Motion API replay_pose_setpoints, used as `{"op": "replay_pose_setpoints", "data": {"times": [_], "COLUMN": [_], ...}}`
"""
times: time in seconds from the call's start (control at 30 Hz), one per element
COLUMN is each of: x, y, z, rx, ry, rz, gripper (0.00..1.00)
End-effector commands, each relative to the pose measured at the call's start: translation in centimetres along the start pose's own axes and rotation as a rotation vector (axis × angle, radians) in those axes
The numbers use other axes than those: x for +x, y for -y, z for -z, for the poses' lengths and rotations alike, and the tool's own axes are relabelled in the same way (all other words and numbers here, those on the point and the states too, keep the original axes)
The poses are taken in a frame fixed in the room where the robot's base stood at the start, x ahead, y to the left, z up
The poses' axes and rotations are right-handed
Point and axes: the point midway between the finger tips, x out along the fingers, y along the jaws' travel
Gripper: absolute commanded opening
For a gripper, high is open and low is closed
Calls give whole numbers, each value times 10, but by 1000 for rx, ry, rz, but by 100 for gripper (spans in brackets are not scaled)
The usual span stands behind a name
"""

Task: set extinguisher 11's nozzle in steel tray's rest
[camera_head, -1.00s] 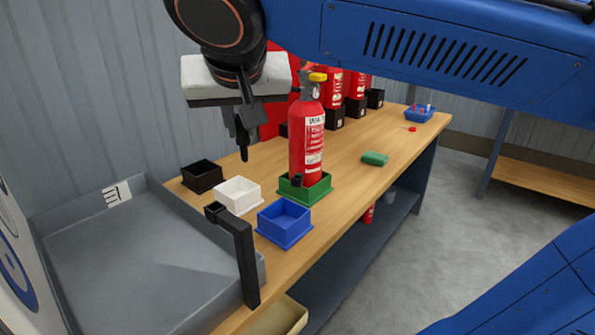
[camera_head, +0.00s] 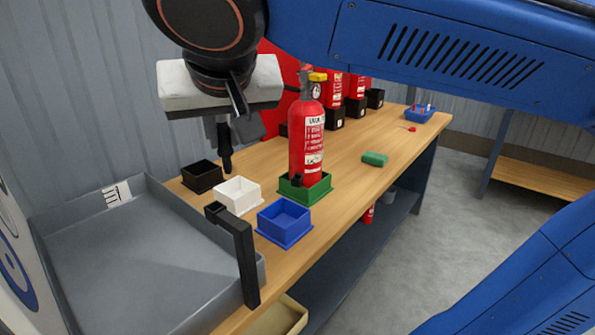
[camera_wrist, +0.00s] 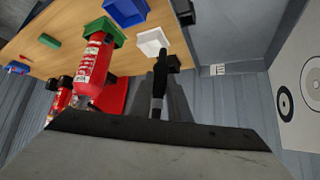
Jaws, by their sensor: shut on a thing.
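My gripper (camera_head: 229,130) is shut on a black nozzle (camera_head: 225,158), which hangs downward above the back left of the bench. The nozzle also shows in the wrist view (camera_wrist: 158,88), between the dark fingers. The red extinguisher (camera_head: 307,140) with a yellow top stands upright in a green holder (camera_head: 325,191), right of my gripper; its number is not legible. No hose between it and the nozzle can be made out. The grey steel tray (camera_head: 130,255) lies at the left, with a black upright rest (camera_head: 241,255) at its right edge. The nozzle is apart from the rest.
Black (camera_head: 200,177), white (camera_head: 237,194) and blue (camera_head: 284,222) boxes stand between the tray and the extinguisher. More red extinguishers (camera_head: 332,84) stand behind. A green block (camera_head: 375,159) and a blue bin (camera_head: 419,114) lie along the bench. The tray floor is clear.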

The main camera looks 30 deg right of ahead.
Motion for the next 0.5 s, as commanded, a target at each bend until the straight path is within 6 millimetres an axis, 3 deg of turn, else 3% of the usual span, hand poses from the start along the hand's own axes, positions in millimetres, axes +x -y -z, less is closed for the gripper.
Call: {"op": "replay_pose_setpoints", "data": {"times": [0.5], "x": [-13], "y": [17], "z": [-13], "rx": [-47], "ry": [1], "rz": [45], "gripper": [0]}}
